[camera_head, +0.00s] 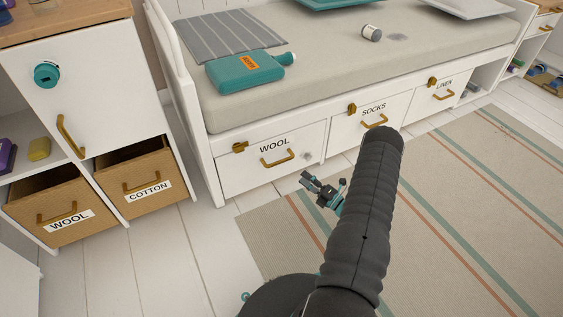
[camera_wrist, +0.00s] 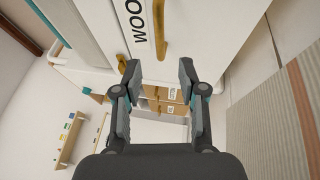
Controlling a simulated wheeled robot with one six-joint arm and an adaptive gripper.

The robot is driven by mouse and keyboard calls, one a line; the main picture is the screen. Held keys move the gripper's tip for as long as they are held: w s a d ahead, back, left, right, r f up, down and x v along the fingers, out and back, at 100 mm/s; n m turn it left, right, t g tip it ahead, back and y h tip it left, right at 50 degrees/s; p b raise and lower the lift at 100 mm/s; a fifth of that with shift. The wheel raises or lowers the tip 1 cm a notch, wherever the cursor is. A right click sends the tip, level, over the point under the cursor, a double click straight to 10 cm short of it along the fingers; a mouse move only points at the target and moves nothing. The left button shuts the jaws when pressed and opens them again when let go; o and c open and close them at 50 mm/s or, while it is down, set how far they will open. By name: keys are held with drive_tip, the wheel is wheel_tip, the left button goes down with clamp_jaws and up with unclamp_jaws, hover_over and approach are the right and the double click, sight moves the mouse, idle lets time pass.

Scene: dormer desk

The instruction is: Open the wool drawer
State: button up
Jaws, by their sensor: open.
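The white drawer labelled WOOL (camera_head: 250,174) is at the left end of the row under the daybed and looks shut. My gripper (camera_head: 322,188) is in front of this drawer's right side, below and right of the handle. In the wrist view the WOOL label (camera_wrist: 138,22) and brass handle (camera_wrist: 160,30) lie beyond the fingertips. The gripper (camera_wrist: 158,72) is open, with nothing between its fingers and apart from the handle.
A tan bin (camera_head: 60,200), also labelled WOOL, sits in the left cabinet beside a COTTON bin (camera_head: 130,182). Drawers labelled SOCKS (camera_head: 365,132) and LINEN (camera_head: 440,103) are to the right. A striped rug (camera_head: 470,210) covers floor before the bed. Bare boards (camera_head: 160,255) lie left.

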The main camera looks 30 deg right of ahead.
sight(282, 160)
drive_tip(key=x, duration=1.2)
drive_tip(key=shift+w+a, duration=0.1)
drive_tip(key=shift+w, duration=0.05)
clamp_jaws()
